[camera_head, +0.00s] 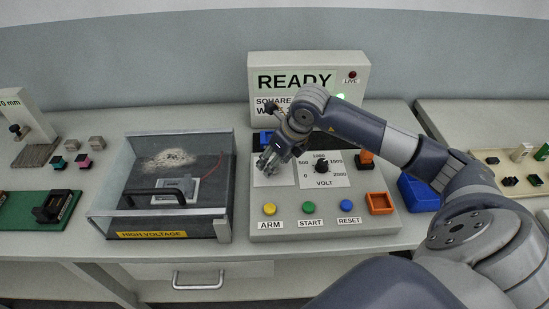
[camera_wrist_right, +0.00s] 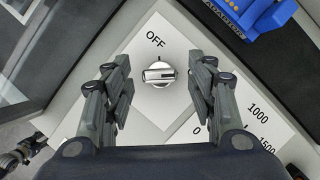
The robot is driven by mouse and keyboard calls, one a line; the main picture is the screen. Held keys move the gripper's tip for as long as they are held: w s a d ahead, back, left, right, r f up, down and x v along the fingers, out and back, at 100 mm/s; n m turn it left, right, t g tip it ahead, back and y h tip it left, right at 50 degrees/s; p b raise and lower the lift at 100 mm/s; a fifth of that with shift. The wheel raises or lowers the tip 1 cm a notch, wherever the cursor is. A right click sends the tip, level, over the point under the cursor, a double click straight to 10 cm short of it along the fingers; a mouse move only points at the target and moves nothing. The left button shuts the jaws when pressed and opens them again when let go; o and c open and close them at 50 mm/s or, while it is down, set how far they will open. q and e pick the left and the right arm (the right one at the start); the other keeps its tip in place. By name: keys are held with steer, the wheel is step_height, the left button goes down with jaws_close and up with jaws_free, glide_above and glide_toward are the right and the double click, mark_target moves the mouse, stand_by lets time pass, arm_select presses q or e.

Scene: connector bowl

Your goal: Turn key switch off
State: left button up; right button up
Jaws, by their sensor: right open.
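My right gripper (camera_wrist_right: 160,88) is open, with one finger on each side of the knob and gaps between. In the head view my right gripper (camera_head: 268,163) hangs over the left part of the control panel (camera_head: 285,222) and hides the switch.
The panel also has a VOLT dial (camera_head: 320,167) and ARM (camera_head: 269,209), START (camera_head: 309,207) and RESET (camera_head: 346,205) buttons. A clear high-voltage box (camera_head: 160,234) stands close on the left. A READY display (camera_head: 300,72) stands behind. A blue adaptor (camera_wrist_right: 250,18) lies near the switch.

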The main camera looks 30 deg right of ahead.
steer(key=shift+f, duration=0.3)
steer(key=c, duration=1.1)
steer(key=shift+o, duration=0.3)
arm_select(q)
steer(key=shift+w+d, duration=0.1)
steer(key=shift+w, duration=0.35)
